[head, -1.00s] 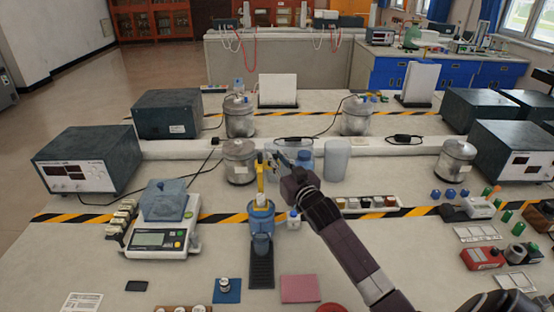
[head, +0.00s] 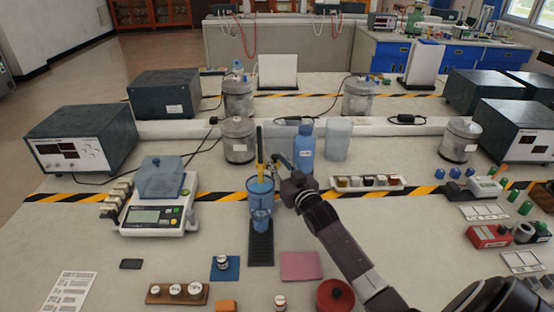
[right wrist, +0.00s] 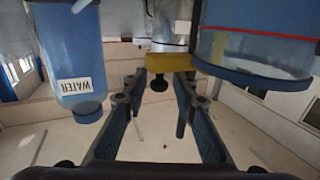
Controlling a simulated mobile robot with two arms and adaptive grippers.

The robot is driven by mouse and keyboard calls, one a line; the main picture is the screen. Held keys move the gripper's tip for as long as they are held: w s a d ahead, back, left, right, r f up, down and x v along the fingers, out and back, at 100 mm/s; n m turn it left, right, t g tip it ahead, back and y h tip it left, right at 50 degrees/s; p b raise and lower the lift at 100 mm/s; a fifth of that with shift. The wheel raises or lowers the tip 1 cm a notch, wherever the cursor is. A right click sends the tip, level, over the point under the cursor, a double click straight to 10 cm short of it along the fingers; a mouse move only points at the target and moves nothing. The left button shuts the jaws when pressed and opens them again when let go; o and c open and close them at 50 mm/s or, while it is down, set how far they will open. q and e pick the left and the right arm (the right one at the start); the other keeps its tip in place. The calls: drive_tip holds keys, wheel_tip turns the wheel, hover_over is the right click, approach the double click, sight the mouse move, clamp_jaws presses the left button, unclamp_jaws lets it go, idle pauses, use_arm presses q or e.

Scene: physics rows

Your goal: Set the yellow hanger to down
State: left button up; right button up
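The yellow hanger (head: 260,168) is a slim upright piece at the top of a blue, clear-walled vessel (head: 261,200) on a dark base. In the right wrist view, a yellow bar (right wrist: 190,63) with a black knob (right wrist: 159,84) lies just beyond the fingertips, beside the blue-banded vessel (right wrist: 245,55). My right gripper (right wrist: 158,92) is open, with the knob between its fingertips and a gap on each side. In the head view, my right gripper (head: 277,162) is just right of the hanger. My left gripper is out of view.
A blue water bottle (head: 304,148) stands close behind my right gripper and shows at left in the wrist view (right wrist: 75,55). A balance (head: 157,215) stands left of the vessel. A rack of small jars (head: 368,184) is to the right. Small pads lie in front.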

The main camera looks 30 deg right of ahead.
drive_tip(key=shift+o, duration=0.3)
drive_tip(key=shift+r, duration=0.2)
drive_tip(key=s+a, duration=0.1)
drive_tip(key=s, duration=1)
drive_tip(key=shift+s+a, duration=0.4)
